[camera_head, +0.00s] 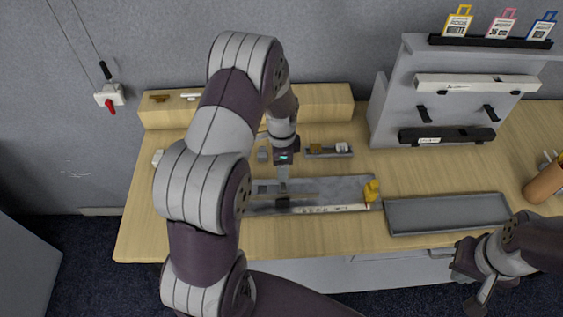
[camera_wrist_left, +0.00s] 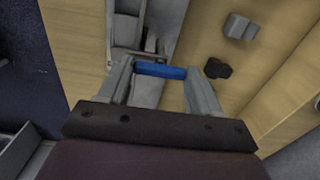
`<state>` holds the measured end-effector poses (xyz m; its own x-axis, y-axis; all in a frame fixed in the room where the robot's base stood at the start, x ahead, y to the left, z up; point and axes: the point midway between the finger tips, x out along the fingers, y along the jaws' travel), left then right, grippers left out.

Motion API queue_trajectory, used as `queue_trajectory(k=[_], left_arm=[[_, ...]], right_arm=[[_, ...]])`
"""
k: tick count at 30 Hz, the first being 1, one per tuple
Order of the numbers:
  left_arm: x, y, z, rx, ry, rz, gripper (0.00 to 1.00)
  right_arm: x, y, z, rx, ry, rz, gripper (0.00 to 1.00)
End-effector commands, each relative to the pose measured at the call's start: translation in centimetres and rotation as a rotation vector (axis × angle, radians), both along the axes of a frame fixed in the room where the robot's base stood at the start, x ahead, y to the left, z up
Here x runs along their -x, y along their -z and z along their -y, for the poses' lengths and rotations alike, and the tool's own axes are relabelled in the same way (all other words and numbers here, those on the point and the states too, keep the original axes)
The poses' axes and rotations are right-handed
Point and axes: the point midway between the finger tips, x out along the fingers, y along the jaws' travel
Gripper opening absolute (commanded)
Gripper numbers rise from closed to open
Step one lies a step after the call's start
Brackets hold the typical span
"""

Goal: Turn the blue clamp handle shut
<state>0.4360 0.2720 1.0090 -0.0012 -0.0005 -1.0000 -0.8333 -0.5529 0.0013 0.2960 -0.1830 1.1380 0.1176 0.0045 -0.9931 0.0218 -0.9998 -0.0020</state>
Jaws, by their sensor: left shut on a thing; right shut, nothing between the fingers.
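The blue clamp handle (camera_wrist_left: 160,71) lies crosswise between the two fingers of my left gripper (camera_wrist_left: 160,74) in the left wrist view. The gripper is shut on it, with a finger at each end. Grey metal clamp parts (camera_wrist_left: 126,30) show just beyond the handle. In the head view my left gripper (camera_head: 283,185) points down at the grey metal fixture (camera_head: 340,186) on the table, and the handle is hidden there. My right gripper (camera_head: 480,290) is shut and empty at the lower right, in front of the table edge.
A yellow piece (camera_head: 371,190) stands at the fixture's right end. A grey tray (camera_head: 448,214) lies to its right. A small dark tray (camera_head: 328,151) with small parts sits behind. A grey rack (camera_head: 425,80) stands at the back right. Bare wood (camera_head: 420,175) lies between rack and tray.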

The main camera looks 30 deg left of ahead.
Motion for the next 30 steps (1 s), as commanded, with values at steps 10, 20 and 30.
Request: queue_trajectory(k=[10, 20, 30], left_arm=[[-0.19, -0.16, -0.03, -0.002, 0.051, 0.006, 0.33], [-0.19, -0.17, -0.04, -0.002, 0.053, 0.006, 0.33], [-0.08, -0.08, -0.02, -0.001, 0.052, 0.003, 0.89]], right_arm=[[0.00, -0.01, 0.00, 0.000, 0.000, 0.000, 0.00], [0.00, -0.02, 0.00, 0.000, 0.000, 0.000, 0.00], [0.00, 0.01, 0.00, 0.000, 0.000, 0.000, 0.00]])
